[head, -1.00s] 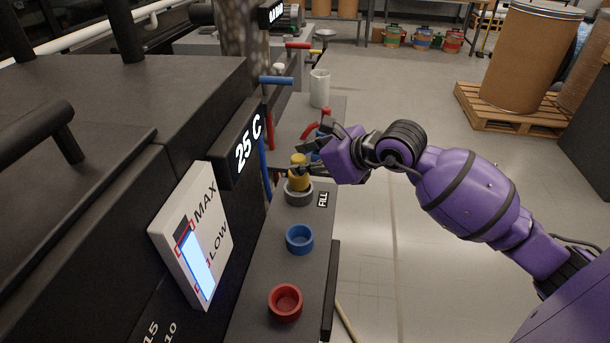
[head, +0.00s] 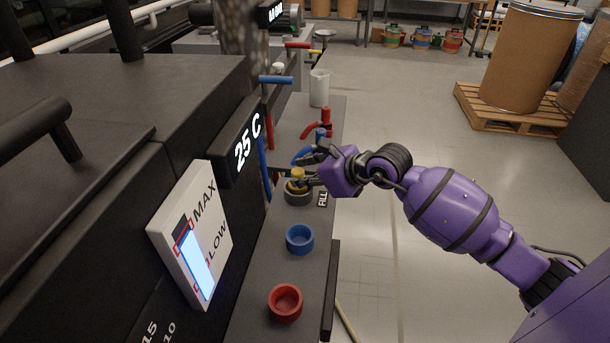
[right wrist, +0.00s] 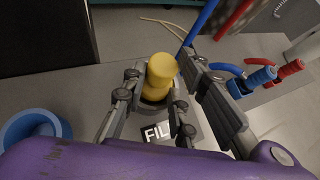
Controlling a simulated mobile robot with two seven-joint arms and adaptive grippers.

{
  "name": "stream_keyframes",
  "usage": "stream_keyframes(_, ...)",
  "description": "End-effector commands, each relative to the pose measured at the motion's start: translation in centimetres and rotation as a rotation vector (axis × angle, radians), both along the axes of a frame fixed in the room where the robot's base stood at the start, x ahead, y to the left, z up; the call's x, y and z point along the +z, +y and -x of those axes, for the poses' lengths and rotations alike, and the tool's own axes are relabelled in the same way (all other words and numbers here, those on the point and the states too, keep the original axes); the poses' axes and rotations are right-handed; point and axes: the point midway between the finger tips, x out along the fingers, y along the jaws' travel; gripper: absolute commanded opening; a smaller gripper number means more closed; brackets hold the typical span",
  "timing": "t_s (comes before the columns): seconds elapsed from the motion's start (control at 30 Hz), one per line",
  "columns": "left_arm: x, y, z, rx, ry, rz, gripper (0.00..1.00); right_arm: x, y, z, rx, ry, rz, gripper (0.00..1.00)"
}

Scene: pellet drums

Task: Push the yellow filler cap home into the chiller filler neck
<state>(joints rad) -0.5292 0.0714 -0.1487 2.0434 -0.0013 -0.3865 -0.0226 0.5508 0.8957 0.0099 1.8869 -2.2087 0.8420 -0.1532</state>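The yellow filler cap (head: 298,173) stands upright in the dark grey filler neck (head: 297,198), beside the FILL label, its lower part inside the ring. My right gripper (head: 299,181) reaches in from the right, with dark fingers around the cap and shut on it. In the right wrist view the yellow cap (right wrist: 160,72) stands between the fingers of my right gripper (right wrist: 160,85). The fingers partly cover the neck, so how deep the cap sits is hard to see. My left gripper is not in view.
A blue cup-shaped port (head: 300,239) and a red one (head: 285,302) stand nearer on the ledge. Blue and red valve handles (head: 325,118) stand just behind the neck. The chiller's level gauge (head: 192,235) and temperature display (head: 243,145) are to the left. Open floor lies right.

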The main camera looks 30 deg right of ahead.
Motion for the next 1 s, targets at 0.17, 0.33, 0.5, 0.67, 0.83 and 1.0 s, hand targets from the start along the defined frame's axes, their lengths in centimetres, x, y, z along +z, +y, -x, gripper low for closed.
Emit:
stream_keyframes(0.17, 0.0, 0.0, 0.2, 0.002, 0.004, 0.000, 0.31, -0.1, 0.0, 0.0, 0.000, 0.001, 0.000, 0.45)
stream_keyframes(0.33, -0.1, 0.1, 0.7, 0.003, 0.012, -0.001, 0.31, 0.0, 0.0, 0.0, 0.000, 0.001, 0.000, 0.45)
stream_keyframes(0.5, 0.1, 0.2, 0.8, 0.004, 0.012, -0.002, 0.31, 0.4, 0.0, 0.0, 0.001, 0.000, 0.001, 0.45)
stream_keyframes(0.67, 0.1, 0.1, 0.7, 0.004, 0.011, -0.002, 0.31, 1.5, -0.8, 1.6, 0.001, 0.001, 0.004, 0.45)
stream_keyframes(0.83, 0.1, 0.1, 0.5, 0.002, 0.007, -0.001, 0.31, 3.5, -2.1, 4.5, -0.001, 0.002, 0.004, 0.45)
stream_keyframes(1.0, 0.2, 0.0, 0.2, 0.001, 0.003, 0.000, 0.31, 5.5, -3.2, 7.1, 0.001, 0.002, 0.004, 0.45)
